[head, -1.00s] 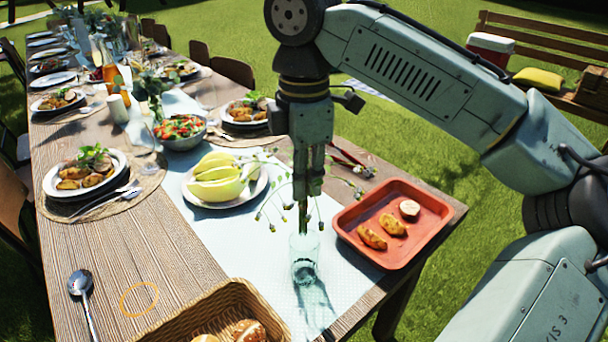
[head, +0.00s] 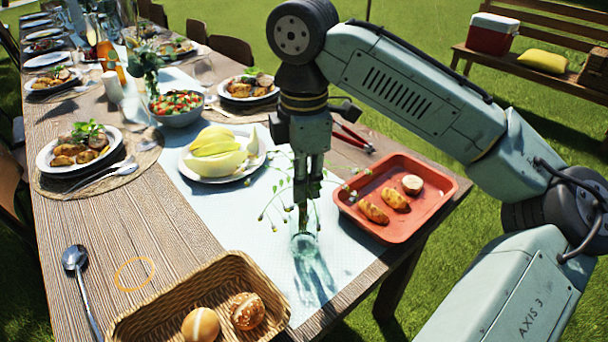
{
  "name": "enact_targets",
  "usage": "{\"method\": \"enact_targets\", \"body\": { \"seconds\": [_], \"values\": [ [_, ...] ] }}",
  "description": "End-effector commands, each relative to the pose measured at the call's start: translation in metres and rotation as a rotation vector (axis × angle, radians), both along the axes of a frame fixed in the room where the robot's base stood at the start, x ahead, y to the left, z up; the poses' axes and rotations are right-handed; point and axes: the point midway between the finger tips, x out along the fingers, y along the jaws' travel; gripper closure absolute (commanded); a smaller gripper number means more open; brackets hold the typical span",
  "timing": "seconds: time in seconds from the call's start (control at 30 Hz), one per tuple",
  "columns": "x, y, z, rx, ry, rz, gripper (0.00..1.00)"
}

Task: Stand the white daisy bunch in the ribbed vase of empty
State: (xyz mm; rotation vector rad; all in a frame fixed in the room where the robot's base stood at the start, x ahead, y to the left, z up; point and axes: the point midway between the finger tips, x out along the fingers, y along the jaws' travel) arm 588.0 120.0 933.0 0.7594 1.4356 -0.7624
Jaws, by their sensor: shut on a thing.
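My gripper (head: 304,192) points straight down and is shut on the stems of a flower bunch (head: 274,188). Thin green stalks with small pale, drooping heads spread out on both sides of the fingers. The bunch's lower stems run down from the fingers to a clear, bluish glass vase (head: 304,250), which stands upright on the pale runner below. The stem ends appear to be inside the vase's mouth, but their depth is hard to tell through the glass. Ribs on the vase are too small to make out.
A red tray (head: 440,190) with pastries is close to the right. A plate of melon slices (head: 222,155) is at left behind. A wicker basket (head: 235,268) with rolls is in front left. A salad bowl (head: 178,110) and red-handled tongs (head: 352,138) are farther back.

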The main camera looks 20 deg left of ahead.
Motion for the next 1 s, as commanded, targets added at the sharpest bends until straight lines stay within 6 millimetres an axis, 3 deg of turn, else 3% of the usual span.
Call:
{"method": "enact_targets", "body": {
  "seconds": [0.3, 0.33, 0.67, 1.0],
  "values": [
    [0.0001, 0.0001, -0.0023, 0.000, 0.000, 0.000, 1.00],
    [0.0001, 0.0001, -0.0023, 0.000, 0.000, 0.000, 0.87],
    [0.0001, 0.0001, -0.0022, 0.000, 0.000, 0.000, 0.65],
    [0.0003, 0.0003, 0.0001, 0.001, -0.001, 0.000, 0.65]
  ]
}}
